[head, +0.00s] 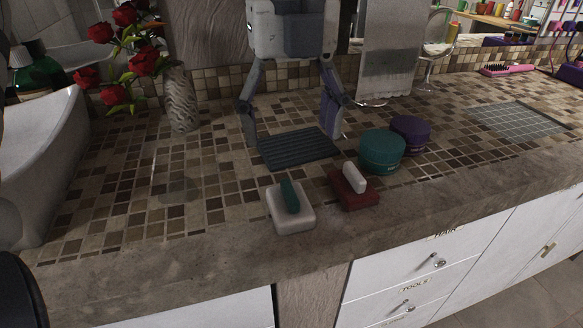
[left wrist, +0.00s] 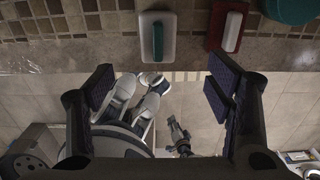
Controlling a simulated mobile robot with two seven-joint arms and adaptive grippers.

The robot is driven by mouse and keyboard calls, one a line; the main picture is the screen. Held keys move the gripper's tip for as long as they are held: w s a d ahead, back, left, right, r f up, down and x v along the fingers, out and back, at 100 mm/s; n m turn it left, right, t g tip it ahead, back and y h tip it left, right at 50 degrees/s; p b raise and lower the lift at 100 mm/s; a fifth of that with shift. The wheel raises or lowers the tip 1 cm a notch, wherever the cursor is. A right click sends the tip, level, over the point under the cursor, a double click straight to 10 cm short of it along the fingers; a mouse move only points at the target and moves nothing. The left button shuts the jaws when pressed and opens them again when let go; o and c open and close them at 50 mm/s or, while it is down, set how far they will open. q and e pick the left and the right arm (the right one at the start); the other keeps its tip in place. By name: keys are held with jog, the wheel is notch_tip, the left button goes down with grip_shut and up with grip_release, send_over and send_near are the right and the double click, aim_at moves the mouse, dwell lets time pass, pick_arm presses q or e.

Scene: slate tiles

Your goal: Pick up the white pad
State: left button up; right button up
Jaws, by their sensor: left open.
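The white pad (head: 291,215), a pale square block with a teal upright grip on top, lies on the counter near its front edge. It also shows at the top of the left wrist view (left wrist: 171,45). My left gripper (head: 295,138) comes down from the top of the head view, fingers pointing down and spread, with nothing between them.
A red pad (head: 354,191) with a white grip lies just right of the white pad. Teal (head: 382,153) and purple (head: 411,133) round tubs stand behind it. A dark ribbed mat (head: 298,150) lies behind the pads.

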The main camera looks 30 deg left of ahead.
aim_at(289, 190)
pick_arm(q)
jog(key=f+b, duration=0.1)
jog(key=f, duration=0.3)
jog(key=f+b, duration=0.1)
jog(key=f, duration=0.3)
jog(key=f+b, duration=0.1)
jog(key=f, duration=0.3)
jog(key=shift+s, duration=0.25)
jog(key=shift+r, duration=0.15)
pick_arm(e)
jog(key=shift+g, duration=0.7)
jog(key=s+f, duration=0.3)
jog(key=s, duration=0.1)
jog(key=shift+d+f, duration=0.1)
jog(key=shift+f, duration=0.2)
pick_arm(q)
jog(key=shift+a, duration=0.1)
jog(key=c, duration=1.3)
jog(key=shift+r, duration=0.1)
